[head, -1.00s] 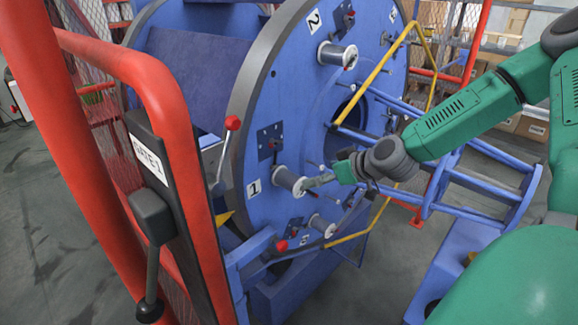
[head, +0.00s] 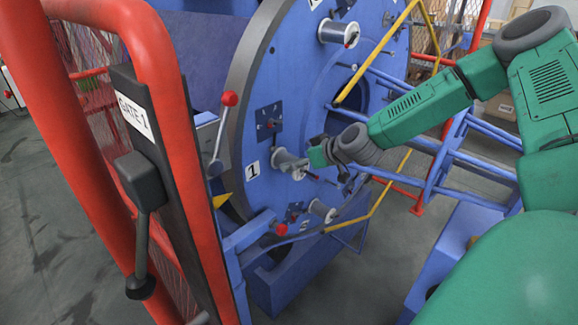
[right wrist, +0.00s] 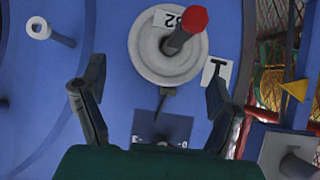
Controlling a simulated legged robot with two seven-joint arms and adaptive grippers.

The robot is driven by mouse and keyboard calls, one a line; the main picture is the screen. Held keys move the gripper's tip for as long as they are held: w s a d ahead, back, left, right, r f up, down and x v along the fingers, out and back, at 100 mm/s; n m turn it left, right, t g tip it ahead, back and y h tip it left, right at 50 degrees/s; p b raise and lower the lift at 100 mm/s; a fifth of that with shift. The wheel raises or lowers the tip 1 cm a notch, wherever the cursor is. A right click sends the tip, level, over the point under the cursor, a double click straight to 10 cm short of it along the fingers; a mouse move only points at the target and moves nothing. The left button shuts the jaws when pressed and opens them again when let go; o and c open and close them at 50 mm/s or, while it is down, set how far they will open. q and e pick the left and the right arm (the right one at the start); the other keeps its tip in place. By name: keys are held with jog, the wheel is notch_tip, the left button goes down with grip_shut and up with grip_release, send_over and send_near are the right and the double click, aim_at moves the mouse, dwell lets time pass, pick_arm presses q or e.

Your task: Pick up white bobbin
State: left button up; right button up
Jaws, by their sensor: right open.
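A white bobbin (head: 284,157) sits on the blue disc beside the label 1 in the head view. In the right wrist view the white bobbin (right wrist: 150,56) shows end-on, with a red knob (right wrist: 192,18) in front of its middle and a label with 32 on it. My right gripper (head: 302,164) is close in front of this bobbin and partly hides it. In the right wrist view my right gripper (right wrist: 155,70) is open, its fingers apart and nothing between them, with the bobbin ahead. My left gripper is not in view.
Other bobbins sit on the disc, one above (head: 337,32) and one below (head: 322,210). A lever with a red knob (head: 229,99) stands left of the disc. Blue bars (head: 455,160) and a yellow bent rod (head: 385,47) lie near my arm. A red gate frame (head: 158,60) stands at left.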

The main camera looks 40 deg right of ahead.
aim_at(281, 155)
jog(key=x, duration=0.3)
jog(key=shift+d+f+b, duration=0.1)
jog(key=shift+f+b, duration=0.25)
jog(key=shift+w+f, duration=0.25)
jog(key=shift+w, duration=0.35)
jog(key=shift+r, duration=0.1)
jog(key=c, duration=1.8)
